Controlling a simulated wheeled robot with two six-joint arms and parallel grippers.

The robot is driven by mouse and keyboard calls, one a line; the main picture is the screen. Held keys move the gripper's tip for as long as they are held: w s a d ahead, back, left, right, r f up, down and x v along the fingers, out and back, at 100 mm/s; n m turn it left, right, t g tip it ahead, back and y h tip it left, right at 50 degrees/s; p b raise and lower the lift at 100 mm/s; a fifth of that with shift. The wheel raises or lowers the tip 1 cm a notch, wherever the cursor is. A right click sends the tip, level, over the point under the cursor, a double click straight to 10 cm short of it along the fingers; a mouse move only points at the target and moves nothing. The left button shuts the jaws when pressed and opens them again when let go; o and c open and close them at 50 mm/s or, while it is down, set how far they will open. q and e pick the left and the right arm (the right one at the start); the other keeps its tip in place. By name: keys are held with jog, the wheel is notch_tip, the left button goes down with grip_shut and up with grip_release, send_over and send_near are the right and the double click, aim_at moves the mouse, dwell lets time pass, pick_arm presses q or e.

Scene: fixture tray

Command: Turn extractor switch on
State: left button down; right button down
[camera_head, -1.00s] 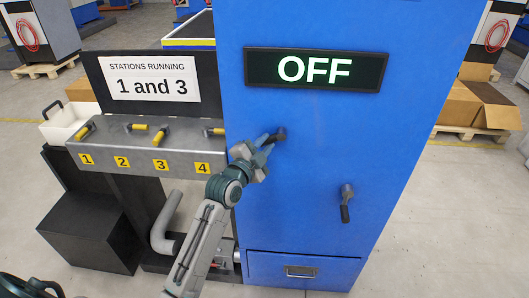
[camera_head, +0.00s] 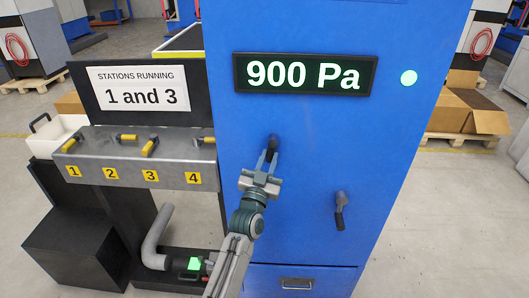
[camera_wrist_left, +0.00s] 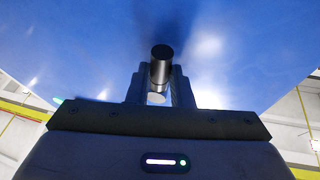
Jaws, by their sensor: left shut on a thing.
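The extractor switch (camera_head: 272,144) is a dark handle on the front of the blue cabinet (camera_head: 300,175), below its display. My left gripper (camera_head: 269,158) is shut on this switch, coming up to it from below. In the left wrist view the switch (camera_wrist_left: 161,62) is a dark rounded knob between the two fingers (camera_wrist_left: 160,88). The fingers cover part of it. The display (camera_head: 305,75) reads "900 Pa" in white, and a round green lamp (camera_head: 408,78) is lit to its right. My right gripper is not in view.
A second grey handle (camera_head: 340,210) hangs down at the cabinet's lower right, above a drawer (camera_head: 300,282). To the left, a grey bench (camera_head: 130,145) carries yellow-handled valves numbered 1 to 4. A sign (camera_head: 138,88) reads "Stations running 1 and 3". Cardboard boxes stand behind right.

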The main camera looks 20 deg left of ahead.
pick_arm(q)
jog(key=shift+d+r+n+p, duration=0.2)
jog(key=shift+d+n+p, duration=0.05)
jog(key=shift+n+p, duration=0.45)
jog(key=shift+w+d+f+n+y+p, duration=0.1)
jog(key=shift+n+y+p, duration=0.3)
jog(key=shift+y, duration=0.2)
jog(key=shift+f, duration=0.1)
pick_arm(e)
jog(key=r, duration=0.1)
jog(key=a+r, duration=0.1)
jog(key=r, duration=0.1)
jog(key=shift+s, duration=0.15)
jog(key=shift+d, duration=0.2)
pick_arm(q)
jog(key=c, duration=1.3)
grip_release()
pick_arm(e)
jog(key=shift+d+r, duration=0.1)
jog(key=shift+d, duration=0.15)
pick_arm(q)
jog(key=shift+f, duration=0.1)
